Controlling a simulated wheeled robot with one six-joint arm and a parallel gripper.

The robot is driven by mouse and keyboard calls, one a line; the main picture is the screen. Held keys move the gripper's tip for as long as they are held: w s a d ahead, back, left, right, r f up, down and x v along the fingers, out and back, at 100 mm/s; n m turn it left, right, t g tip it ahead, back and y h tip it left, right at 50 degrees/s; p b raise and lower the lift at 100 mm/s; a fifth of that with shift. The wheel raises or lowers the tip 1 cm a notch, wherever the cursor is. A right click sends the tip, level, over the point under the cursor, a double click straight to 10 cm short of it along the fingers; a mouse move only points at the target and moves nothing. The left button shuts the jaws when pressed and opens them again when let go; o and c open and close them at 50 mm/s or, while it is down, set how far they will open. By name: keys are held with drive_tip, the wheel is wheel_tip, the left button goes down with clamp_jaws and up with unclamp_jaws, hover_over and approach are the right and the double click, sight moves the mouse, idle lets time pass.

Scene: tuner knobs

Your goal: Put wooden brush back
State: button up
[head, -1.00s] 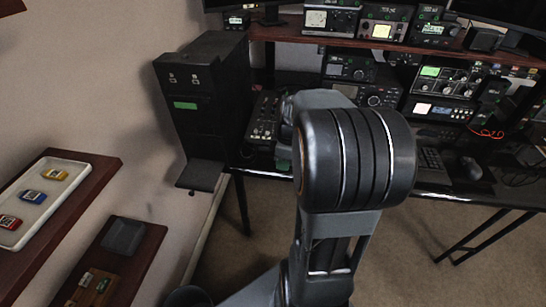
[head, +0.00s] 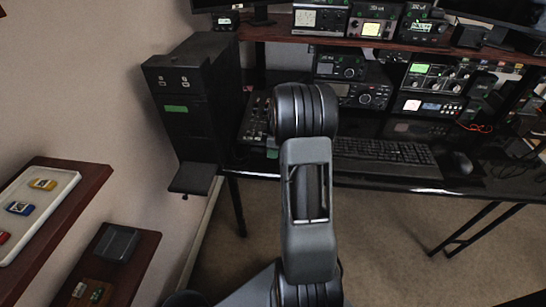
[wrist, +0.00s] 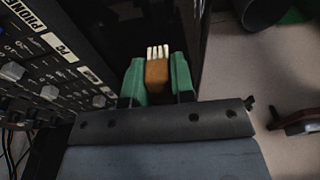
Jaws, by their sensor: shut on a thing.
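My gripper (wrist: 157,77) shows in the wrist view with two green fingers, shut on the wooden brush (wrist: 157,74). The brush has a brown wooden body and a row of pale bristles pointing away from my gripper. The fingers press its two sides, and its lower end is hidden between them. In the head view my arm reaches toward the desk, and my gripper and the brush are hidden behind it.
A mixer panel with knobs (wrist: 48,92) is close on the left of the wrist view. A black cabinet (head: 190,110) stands left of the desk (head: 380,182). A keyboard (head: 385,151) lies on the desk. Wall shelves (head: 85,172) with a pale tray are at left.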

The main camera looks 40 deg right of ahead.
sight(273, 162)
drive_tip(key=shift+w+d+f, duration=0.15)
drive_tip(key=shift+w+f, duration=0.1)
drive_tip(key=shift+f, duration=1.6)
drive_tip(key=shift+f, duration=0.2)
drive_tip(key=o, duration=0.9)
drive_tip(key=shift+r, duration=0.15)
